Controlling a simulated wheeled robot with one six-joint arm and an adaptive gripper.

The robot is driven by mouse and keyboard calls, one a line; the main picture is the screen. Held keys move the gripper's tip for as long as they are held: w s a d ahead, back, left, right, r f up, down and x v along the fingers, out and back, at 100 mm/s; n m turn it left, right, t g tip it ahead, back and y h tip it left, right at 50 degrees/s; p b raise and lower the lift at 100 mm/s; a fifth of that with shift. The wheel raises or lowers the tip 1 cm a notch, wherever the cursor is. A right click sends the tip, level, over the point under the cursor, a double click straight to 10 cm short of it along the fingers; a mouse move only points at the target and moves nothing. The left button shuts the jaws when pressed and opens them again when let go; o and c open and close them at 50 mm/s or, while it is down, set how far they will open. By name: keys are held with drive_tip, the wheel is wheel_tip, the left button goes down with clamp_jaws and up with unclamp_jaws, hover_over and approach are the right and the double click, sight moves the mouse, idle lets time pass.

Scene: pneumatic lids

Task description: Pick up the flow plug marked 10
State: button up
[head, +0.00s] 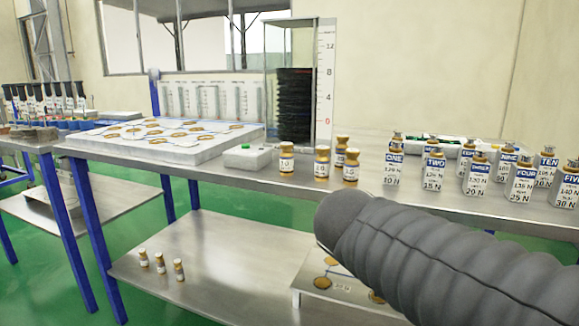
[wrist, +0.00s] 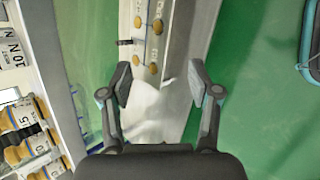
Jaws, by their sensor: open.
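Several small white plugs with gold-brown caps stand in a group on the metal table in the head view. The leftmost plug (head: 287,158) seems to carry a 10, but the print is too small to be sure. A plug (head: 322,162) stands to its right, with another in front (head: 351,167) and one behind (head: 341,150). In the wrist view, a plug (wrist: 22,120) that seems to read 15 and another plug (wrist: 28,150) lie at the left edge. My gripper (wrist: 160,82) is open and empty, off to the right of these plugs. The head view does not show its fingers.
Several numbered bottles (head: 433,172) stand right of the plugs. A green-buttoned white box (head: 247,157) and a clear column with black bellows (head: 294,105) are nearby. Three more plugs (head: 160,262) stand on the lower shelf (head: 225,255). My grey sleeved arm covers the lower right.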

drive_tip(key=w+a+r+n+t+h, duration=0.2)
drive_tip(key=w+a+r+n+t, duration=0.1)
drive_tip(key=w+a+r+n, duration=0.3)
drive_tip(key=n+t+b, duration=0.2)
drive_tip(key=n+t, duration=0.4)
drive_tip(key=n, duration=0.4)
approach(284, 151)
drive_tip(key=x, duration=0.5)
drive_tip(key=shift+w+d, duration=0.1)
drive_tip(key=shift+w, duration=0.25)
drive_tip(key=shift+x, duration=2.65)
drive_tip(key=shift+s+t, duration=0.1)
drive_tip(key=shift+t, duration=0.2)
clamp_jaws()
